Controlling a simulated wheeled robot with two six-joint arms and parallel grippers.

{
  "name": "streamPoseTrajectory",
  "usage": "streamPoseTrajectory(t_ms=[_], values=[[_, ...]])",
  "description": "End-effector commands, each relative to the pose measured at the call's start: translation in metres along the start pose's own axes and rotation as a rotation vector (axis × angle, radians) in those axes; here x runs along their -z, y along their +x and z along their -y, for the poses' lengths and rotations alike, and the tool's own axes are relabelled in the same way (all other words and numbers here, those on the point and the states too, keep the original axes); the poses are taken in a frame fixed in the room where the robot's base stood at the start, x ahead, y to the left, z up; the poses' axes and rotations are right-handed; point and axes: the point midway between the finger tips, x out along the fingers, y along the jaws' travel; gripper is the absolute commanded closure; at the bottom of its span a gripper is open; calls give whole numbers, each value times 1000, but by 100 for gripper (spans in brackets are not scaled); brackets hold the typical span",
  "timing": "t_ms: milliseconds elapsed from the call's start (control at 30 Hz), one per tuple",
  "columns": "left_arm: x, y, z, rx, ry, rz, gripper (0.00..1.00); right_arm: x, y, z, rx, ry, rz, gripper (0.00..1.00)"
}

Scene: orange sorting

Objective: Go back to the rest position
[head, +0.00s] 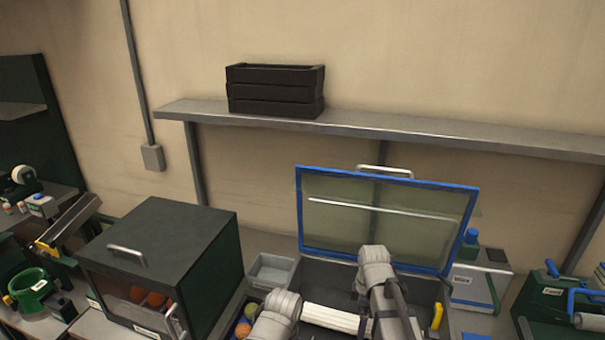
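My two pale grey arms show only in part at the bottom of the head view. A rounded link of one arm (275,315) is at the lower middle, and links of the other arm (378,275) rise in front of the open lid. I see no fingertips of either gripper. Orange balls (137,293) show through the front window of a dark green box (190,235) with a handle on top.
A blue-framed clear lid (300,215) stands open behind my arms. Coloured balls (243,328) lie left of them, near a small grey tray (270,273). Black stacked crates (275,92) sit on the wall shelf (400,127). Green and white equipment (475,280) stands right.

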Motion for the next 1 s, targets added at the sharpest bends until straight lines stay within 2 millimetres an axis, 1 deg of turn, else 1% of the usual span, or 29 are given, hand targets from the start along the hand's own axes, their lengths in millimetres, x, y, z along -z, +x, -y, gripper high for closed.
streamPoseTrajectory(t_ms=[33,100,467,500,767,1000], values=[[1,14,-1,0,0,0,3,0,14,-1,1,0,0,2],[1,22,-2,0,-1,0,3,0,22,-2,2,1,0,2],[3,54,-5,0,-1,0,3,-1,54,-6,7,2,1,2],[2,38,-4,0,-1,0,3,0,39,-6,7,1,1,2],[1,10,-1,0,0,0,3,2,10,-5,7,1,1,2],[-1,-21,2,0,0,0,3,2,-22,-6,7,2,1,2]])
